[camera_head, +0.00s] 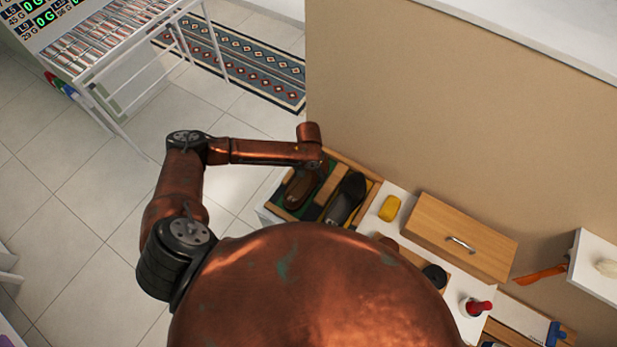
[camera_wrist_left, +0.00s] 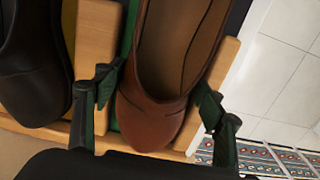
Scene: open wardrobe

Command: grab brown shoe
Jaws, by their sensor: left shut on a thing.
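The brown shoe (camera_wrist_left: 152,120) lies in a wooden tray, toe toward the gripper, in the left wrist view. In the head view the brown shoe (camera_head: 302,188) shows in the left part of the tray, partly under my arm. My left gripper (camera_wrist_left: 155,98) has one finger on each side of the shoe's toe and is shut on it. In the head view my left gripper (camera_head: 318,165) is mostly hidden by the arm's end. A black shoe (camera_wrist_left: 32,75) lies beside it, across a wooden divider (camera_wrist_left: 96,35); the black shoe (camera_head: 346,198) also shows in the head view. My right gripper is not in view.
A yellow item (camera_head: 390,208) and a wooden drawer box (camera_head: 460,237) stand right of the tray on a white surface. A red-topped item (camera_head: 478,307) stands nearer. The tan panel (camera_head: 450,130) rises behind. Tiled floor (camera_head: 75,215) lies open at left.

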